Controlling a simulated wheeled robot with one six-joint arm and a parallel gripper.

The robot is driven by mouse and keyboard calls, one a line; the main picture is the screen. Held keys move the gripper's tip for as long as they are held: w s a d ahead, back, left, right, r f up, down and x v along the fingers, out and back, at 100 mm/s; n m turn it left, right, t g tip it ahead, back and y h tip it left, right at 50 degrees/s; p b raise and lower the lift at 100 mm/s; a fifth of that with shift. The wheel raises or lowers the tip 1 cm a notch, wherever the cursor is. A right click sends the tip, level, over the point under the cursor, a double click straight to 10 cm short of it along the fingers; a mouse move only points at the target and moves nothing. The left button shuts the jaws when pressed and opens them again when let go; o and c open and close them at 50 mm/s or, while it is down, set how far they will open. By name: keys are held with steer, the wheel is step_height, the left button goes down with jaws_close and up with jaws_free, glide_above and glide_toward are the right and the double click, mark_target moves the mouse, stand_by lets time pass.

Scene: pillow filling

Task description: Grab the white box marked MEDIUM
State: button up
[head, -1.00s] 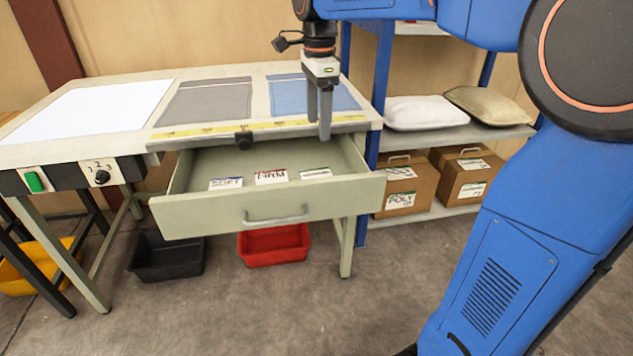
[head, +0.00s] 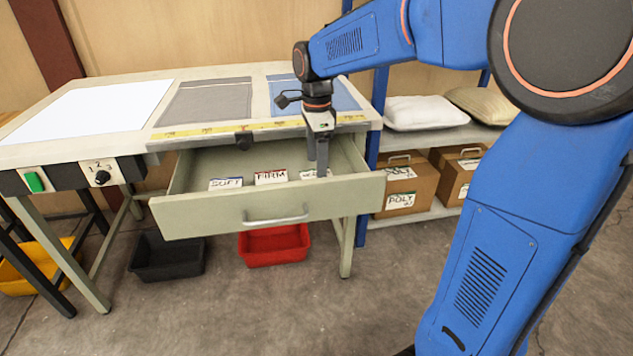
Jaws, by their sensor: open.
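An open drawer (head: 190,214) holds three white boxes with lettering on them. The left one (head: 226,184) reads SOFT with a blue edge, and the middle one (head: 271,177) reads FIRM with a red edge. The right white box (head: 307,174) is partly hidden behind my gripper's fingers, and its lettering cannot be read; I do not see the word MEDIUM anywhere. My gripper (head: 318,171) is open and empty, pointing down into the drawer at the right box. I cannot tell whether the fingers touch it.
The table edge with a yellow measuring tape (head: 215,130) runs just behind the open drawer. A blue shelf rack (head: 376,130) with pillows and brown boxes (head: 400,190) stands to the right. Red (head: 273,250) and black (head: 166,258) bins sit on the floor below.

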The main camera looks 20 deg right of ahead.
steer(key=shift+f, duration=2.6)
steer(key=shift+c, duration=0.4)
steer(key=c, duration=1.1)
steer(key=shift+r, duration=0.15)
